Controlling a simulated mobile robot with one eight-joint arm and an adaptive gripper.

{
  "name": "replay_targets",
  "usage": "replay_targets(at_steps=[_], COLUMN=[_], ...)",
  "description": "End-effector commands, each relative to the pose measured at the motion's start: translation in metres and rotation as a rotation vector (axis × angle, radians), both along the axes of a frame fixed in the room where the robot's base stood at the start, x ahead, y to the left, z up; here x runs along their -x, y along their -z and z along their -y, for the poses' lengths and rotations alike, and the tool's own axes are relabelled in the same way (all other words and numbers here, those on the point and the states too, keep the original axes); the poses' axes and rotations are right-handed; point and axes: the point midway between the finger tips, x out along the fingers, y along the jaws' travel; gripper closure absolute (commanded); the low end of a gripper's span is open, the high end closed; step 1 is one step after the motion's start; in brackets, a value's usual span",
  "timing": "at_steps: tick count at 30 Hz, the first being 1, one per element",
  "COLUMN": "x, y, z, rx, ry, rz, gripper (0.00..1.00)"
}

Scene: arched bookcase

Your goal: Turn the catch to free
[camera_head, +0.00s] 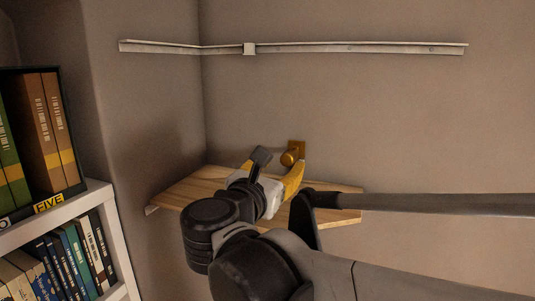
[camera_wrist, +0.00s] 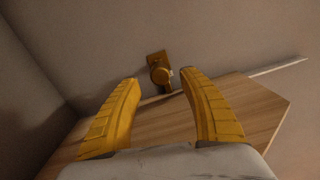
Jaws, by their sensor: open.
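The catch (camera_head: 291,156) is a small brass-coloured knob on a plate, fixed to the back wall just above a wooden shelf (camera_head: 183,193). It also shows in the wrist view (camera_wrist: 160,72), ahead of my fingers and between their tips. My gripper (camera_head: 275,163) has yellow fingers and reaches toward the catch over the shelf. In the wrist view my gripper (camera_wrist: 162,82) is open, with nothing between the fingers. The fingertips look short of the knob, one to each side of it. The lower part of the catch's plate is partly hidden behind the knob.
A white bookcase (camera_head: 72,226) with several books stands at the left. A pale rail (camera_head: 350,47) runs along the wall above. The shelf carries no loose objects in view.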

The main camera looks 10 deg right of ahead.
Motion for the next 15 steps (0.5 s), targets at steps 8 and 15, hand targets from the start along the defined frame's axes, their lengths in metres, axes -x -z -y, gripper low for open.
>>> replay_targets(at_steps=[8,15], x=[-0.039,-0.048], y=[-0.001,0.0], z=[0.027,0.032], rx=[-0.001,-0.001], ry=[0.002,-0.001], rz=[0.0,0.0], gripper=[0.5,0.5])
